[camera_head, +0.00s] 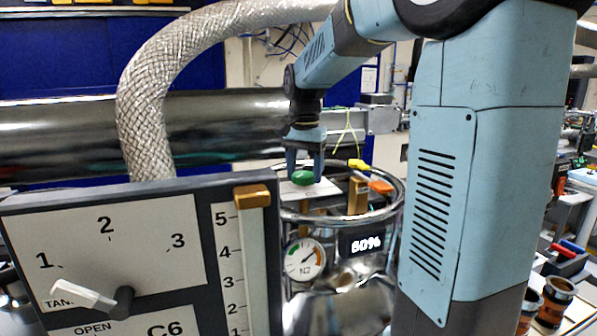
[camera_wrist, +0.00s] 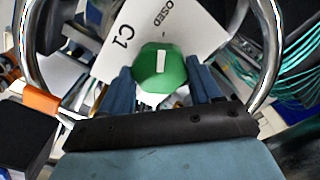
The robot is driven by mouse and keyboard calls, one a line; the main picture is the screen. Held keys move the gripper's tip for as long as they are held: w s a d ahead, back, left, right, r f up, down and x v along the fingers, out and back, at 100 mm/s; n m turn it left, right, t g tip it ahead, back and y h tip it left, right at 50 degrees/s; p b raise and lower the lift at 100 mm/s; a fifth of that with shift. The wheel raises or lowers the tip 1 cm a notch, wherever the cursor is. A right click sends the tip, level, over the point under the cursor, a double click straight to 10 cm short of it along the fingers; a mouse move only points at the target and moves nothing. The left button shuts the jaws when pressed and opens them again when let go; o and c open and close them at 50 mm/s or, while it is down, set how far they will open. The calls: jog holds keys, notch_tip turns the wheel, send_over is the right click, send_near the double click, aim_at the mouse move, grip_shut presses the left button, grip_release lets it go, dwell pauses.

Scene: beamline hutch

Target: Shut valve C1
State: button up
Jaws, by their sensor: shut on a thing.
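The green valve knob (camera_head: 302,177) stands on a white plate (camera_head: 325,189) atop the shiny metal vessel. In the wrist view the green knob (camera_wrist: 158,80) has a white mark (camera_wrist: 162,59) that lies nearly upright in the picture, towards the partly visible letters "OSED". The label plate (camera_wrist: 112,55) beside it reads "C1". My gripper (camera_head: 305,179) points down over the knob and is shut on it, one finger on each side; the wrist view shows both fingers (camera_wrist: 160,72) at its sides.
A yellow handle (camera_head: 359,165) and an orange handle (camera_head: 380,187) sit right of the knob, inside a metal ring rail (camera_head: 399,198). An N2 gauge (camera_head: 304,260) is below. A control panel (camera_head: 185,240) fills the front left; a braided hose (camera_head: 143,110) arches behind it.

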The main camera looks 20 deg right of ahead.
aim_at(304, 174)
jog(key=shift+s+a+f, duration=0.1)
dwell(0.5)
jog(key=o, duration=1.1)
jog(key=shift+c, duration=0.2)
notch_tip(304, 174, up, 14)
